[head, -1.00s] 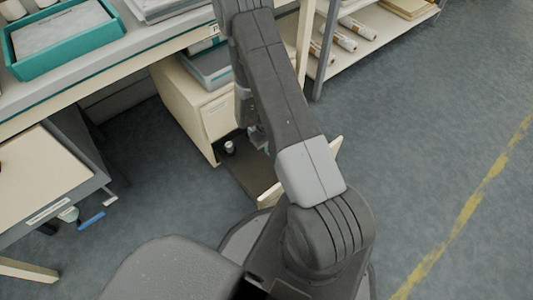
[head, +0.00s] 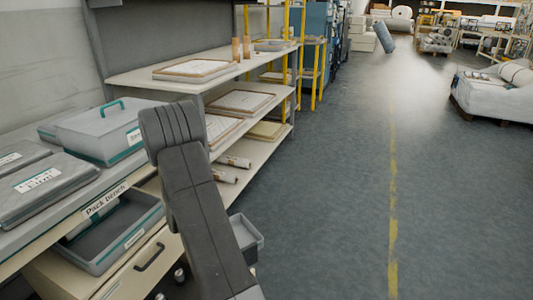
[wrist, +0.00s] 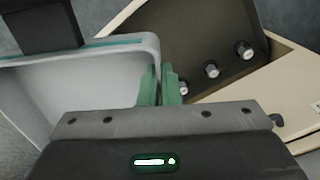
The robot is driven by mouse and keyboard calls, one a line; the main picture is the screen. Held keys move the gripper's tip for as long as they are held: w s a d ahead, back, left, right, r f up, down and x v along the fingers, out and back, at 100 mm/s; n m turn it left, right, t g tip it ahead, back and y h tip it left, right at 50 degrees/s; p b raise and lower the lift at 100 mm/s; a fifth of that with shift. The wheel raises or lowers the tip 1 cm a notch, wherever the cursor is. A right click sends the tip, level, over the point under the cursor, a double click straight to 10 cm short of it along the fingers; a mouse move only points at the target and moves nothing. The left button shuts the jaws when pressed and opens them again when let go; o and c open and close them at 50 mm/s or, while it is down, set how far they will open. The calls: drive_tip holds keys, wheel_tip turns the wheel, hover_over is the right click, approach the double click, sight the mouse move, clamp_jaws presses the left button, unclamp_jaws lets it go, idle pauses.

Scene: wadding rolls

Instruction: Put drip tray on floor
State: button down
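The drip tray appears to be the grey, shallow tray (head: 250,236) partly hidden behind my arm in the head view, above the floor. In the wrist view the tray (wrist: 95,75) fills the left side, with a teal stripe along its far rim. My gripper (wrist: 160,84) has its two green fingers close together at the tray's right wall and appears shut on it. The gripper is hidden behind my arm in the head view. The floor (head: 330,220) is blue-grey, and its stretch right of my arm is open.
Another grey tray (head: 100,255) sits under the pack bench (head: 55,225). Shelves (head: 235,155) with rolls stand beyond. A yellow line (head: 393,215) crosses the clear floor at right.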

drive_tip(key=w+d+r+m, duration=0.35)
drive_tip(key=d+r, duration=0.35)
drive_tip(key=d, duration=0.3)
drive_tip(key=w+d+r+m, duration=0.3)
drive_tip(key=d+r+m, duration=0.1)
drive_tip(key=d+r, duration=0.5)
wheel_tip(320, 180, up, 13)
drive_tip(key=s+p, duration=0.2)
drive_tip(key=p, duration=2.4)
drive_tip(key=shift+s+r, duration=0.15)
drive_tip(key=shift+s, duration=0.25)
